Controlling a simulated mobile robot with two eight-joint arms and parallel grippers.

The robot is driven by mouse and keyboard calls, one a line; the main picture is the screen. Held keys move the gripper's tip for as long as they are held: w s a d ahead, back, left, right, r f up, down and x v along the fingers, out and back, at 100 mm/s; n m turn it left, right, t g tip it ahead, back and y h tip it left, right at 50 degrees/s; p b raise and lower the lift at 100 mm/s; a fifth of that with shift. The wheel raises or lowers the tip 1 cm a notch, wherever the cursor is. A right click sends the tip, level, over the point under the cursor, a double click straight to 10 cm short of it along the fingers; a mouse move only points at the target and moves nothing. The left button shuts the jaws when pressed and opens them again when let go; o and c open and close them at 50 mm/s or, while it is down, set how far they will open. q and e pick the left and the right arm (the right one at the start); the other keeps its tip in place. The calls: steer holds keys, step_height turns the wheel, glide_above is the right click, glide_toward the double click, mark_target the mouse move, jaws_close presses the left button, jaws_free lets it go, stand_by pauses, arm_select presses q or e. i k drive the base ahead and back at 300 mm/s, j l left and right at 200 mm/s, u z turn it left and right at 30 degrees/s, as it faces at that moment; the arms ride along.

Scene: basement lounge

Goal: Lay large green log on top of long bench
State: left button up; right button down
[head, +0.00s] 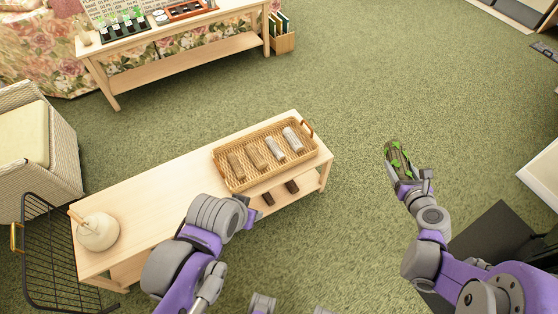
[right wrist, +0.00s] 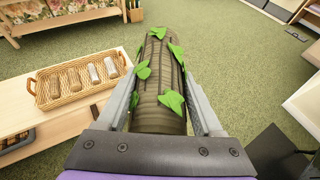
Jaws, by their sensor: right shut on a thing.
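The large green log (head: 397,157) is brown with green leaves on it. My right gripper (head: 409,183) is shut on it and holds it over the carpet, right of the bench. In the right wrist view the log (right wrist: 158,85) lies between the two fingers and points away from the camera. The long bench (head: 150,193) is pale wood with a lower shelf and stands at centre left. My left gripper (head: 246,208) is over the bench's front edge, near the basket; its fingers are too hidden to tell their state.
A wicker basket (head: 221,179) with several small logs sits on the bench's right end. A round pale pot (head: 97,232) stands at its left end. Bare bench top lies between them. Two dark pieces (head: 292,186) are on the lower shelf. A black wire rack (head: 50,255) stands at left.

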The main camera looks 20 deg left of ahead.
mark_target(192, 197)
steer(key=k+j, duration=0.1)
steer(key=j, duration=0.25)
steer(key=k+j, duration=0.15)
steer(key=j, duration=0.15)
steer(key=k+j, duration=0.1)
steer(key=j, duration=0.25)
steer(key=k+j, duration=0.1)
steer(key=j, duration=0.2)
